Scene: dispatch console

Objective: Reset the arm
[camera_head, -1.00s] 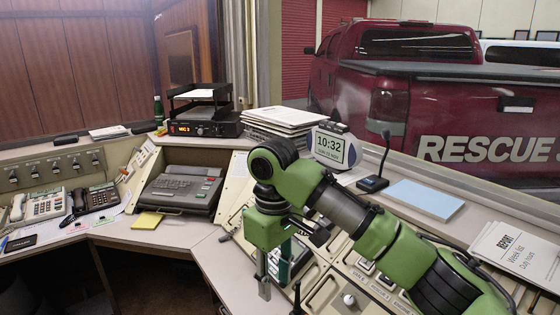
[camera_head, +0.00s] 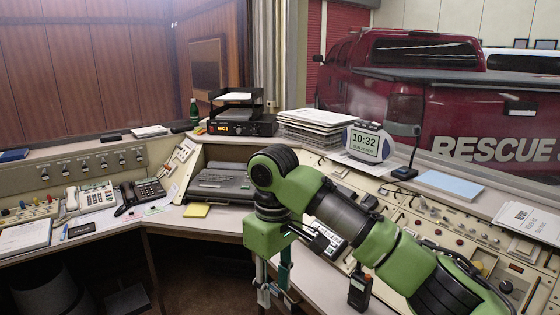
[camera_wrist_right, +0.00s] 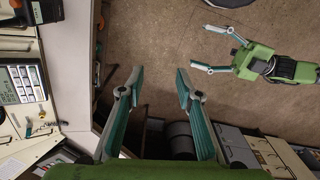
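My right arm is bent over the front edge of the console. Its gripper (camera_head: 274,291) points down in the head view, past the desk edge above the floor. In the right wrist view my right gripper (camera_wrist_right: 160,73) has its two fingers apart, with only floor between them. My left gripper (camera_wrist_right: 209,48) shows at the upper right of the right wrist view, its fingers spread and nothing between them. It is not in the head view.
A black handheld radio (camera_head: 360,287) stands on the console beside my right arm. Telephones (camera_head: 140,194), a dark case-like machine (camera_head: 226,183), a clock (camera_head: 364,144) and a stack of papers (camera_head: 318,125) lie around the desk. Open floor (camera_head: 200,275) shows below.

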